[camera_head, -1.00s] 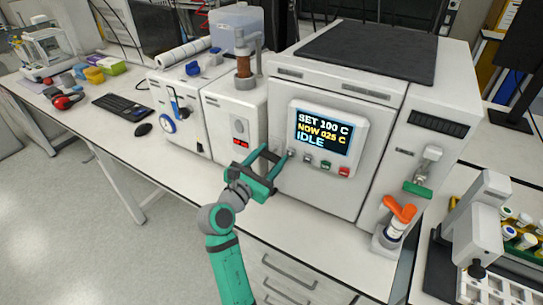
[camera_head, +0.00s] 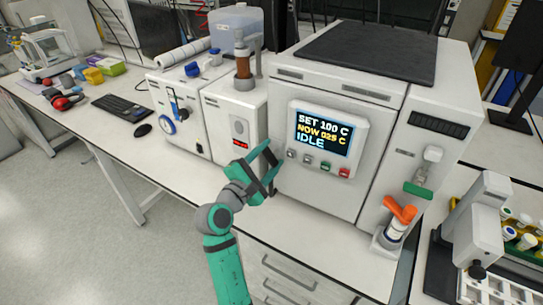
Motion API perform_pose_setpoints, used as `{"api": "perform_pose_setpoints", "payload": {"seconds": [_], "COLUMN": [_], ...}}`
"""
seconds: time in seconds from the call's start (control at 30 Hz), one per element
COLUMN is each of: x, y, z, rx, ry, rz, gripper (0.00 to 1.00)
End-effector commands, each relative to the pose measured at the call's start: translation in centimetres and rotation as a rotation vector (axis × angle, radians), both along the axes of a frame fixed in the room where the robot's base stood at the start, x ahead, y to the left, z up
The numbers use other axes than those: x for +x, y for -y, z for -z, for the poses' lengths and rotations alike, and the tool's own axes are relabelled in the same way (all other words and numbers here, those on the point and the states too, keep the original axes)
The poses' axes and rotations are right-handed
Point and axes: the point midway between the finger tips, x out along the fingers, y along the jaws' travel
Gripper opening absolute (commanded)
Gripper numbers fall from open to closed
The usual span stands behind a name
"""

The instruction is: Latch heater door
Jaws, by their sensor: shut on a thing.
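The heater (camera_head: 345,85) is the large white box on the bench, with a dark top. Its front door (camera_head: 320,190) looks flush with the body and carries a screen reading SET 100 C, NOW 025 C, IDLE. My green gripper (camera_head: 270,153) is at the door's left edge, beside the screen panel. It is shut on the door latch, which its fingers mostly hide. I cannot make out the latch's exact angle.
A white unit with a brown column (camera_head: 243,62) and a unit with a blue dial (camera_head: 168,122) stand left of the heater. An orange lever (camera_head: 400,209) and a vial rack (camera_head: 522,238) are at right. The bench front is clear.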

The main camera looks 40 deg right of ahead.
Motion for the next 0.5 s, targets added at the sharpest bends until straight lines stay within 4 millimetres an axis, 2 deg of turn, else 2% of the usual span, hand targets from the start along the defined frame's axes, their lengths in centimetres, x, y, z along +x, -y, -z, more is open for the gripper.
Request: {"api": "perform_pose_setpoints", "payload": {"seconds": [0.03,0.5], "x": [0.65,0.89], "y": [-0.71,-1.12], "z": [0.02,-0.32], "rx": [0.016,0.177], "ry": [0.04,0.422], "rz": [-0.018,-0.022], "gripper": [0.28,0.28]}}
